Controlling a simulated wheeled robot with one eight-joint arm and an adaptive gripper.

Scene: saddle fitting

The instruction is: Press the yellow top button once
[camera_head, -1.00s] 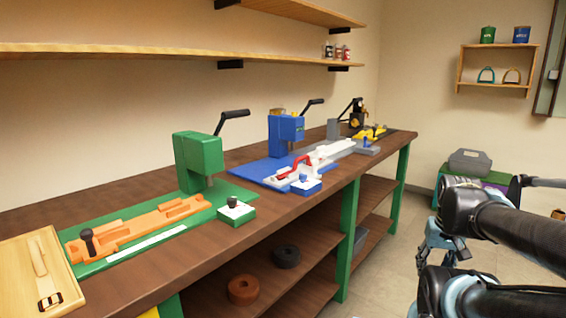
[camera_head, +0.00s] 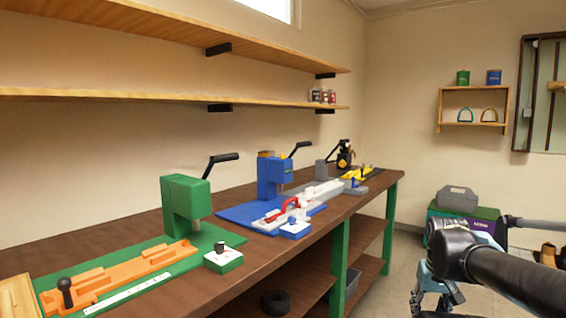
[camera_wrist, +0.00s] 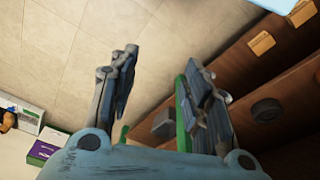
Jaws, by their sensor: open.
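At the far end of the workbench stands a black hand press (camera_head: 344,158) with a yellow fixture (camera_head: 356,174) at its foot. A yellow top button cannot be made out at this distance. My gripper (camera_head: 438,302) hangs at the lower right of the head view, out over the floor and apart from the bench. In the wrist view my gripper (camera_wrist: 162,88) has its two fingers wide apart, with nothing between them.
The workbench (camera_head: 140,235) also carries a green press (camera_head: 184,205) and a blue press (camera_head: 272,178), each with a small button box in front. Shelves (camera_head: 170,95) run along the wall above. Floor before the bench is open.

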